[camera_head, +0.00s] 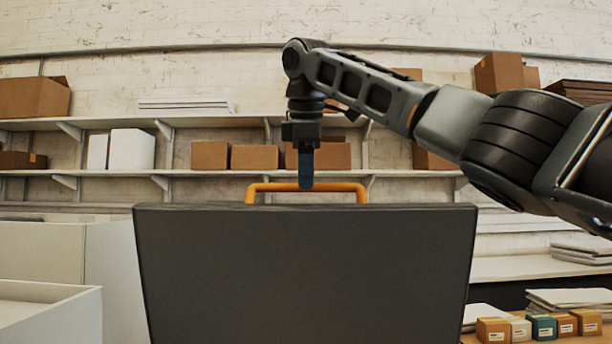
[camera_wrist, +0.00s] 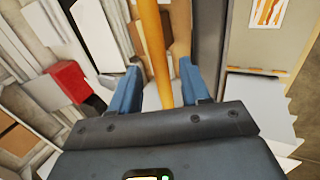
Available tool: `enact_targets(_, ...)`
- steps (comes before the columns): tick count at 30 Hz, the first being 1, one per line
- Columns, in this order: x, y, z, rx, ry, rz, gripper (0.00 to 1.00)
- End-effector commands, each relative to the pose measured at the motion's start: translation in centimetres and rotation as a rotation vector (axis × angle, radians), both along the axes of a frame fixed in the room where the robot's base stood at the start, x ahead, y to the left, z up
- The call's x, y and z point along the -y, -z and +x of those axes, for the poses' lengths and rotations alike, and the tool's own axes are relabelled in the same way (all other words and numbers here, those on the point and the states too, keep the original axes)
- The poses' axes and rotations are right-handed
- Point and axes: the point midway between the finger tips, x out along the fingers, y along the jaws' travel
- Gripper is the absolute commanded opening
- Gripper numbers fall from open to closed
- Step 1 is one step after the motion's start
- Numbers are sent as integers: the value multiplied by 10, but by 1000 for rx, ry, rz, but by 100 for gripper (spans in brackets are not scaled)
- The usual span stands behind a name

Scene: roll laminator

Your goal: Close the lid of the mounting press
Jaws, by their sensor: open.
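The press lid (camera_head: 305,275) is a large dark grey panel standing raised and facing me in the head view. An orange handle (camera_head: 265,187) runs along its top edge. My gripper (camera_head: 306,184) points straight down at the middle of the handle, its blue fingers overlapping the bar in the picture. In the wrist view, the orange handle bar (camera_wrist: 156,50) passes between the two spread blue fingers of my gripper (camera_wrist: 158,88), with a gap on each side. The gripper is open. The press body behind the lid is hidden.
Wall shelves (camera_head: 100,123) with cardboard boxes (camera_head: 254,157) run behind. White bins (camera_head: 50,315) stand at the left. Small boxes (camera_head: 543,327) and paper stacks (camera_head: 570,299) lie on a surface at the lower right. The air above the lid to the left looks free.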

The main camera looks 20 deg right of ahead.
Motion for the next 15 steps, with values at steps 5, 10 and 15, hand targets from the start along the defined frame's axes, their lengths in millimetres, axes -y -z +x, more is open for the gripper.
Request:
enact_targets(5, 2, 11, 5, -2, 1, 1, 46)
enact_targets(10, 2, 13, 6, -1, 0, 2, 46)
enact_targets(15, 2, 13, 6, -1, 0, 2, 42)
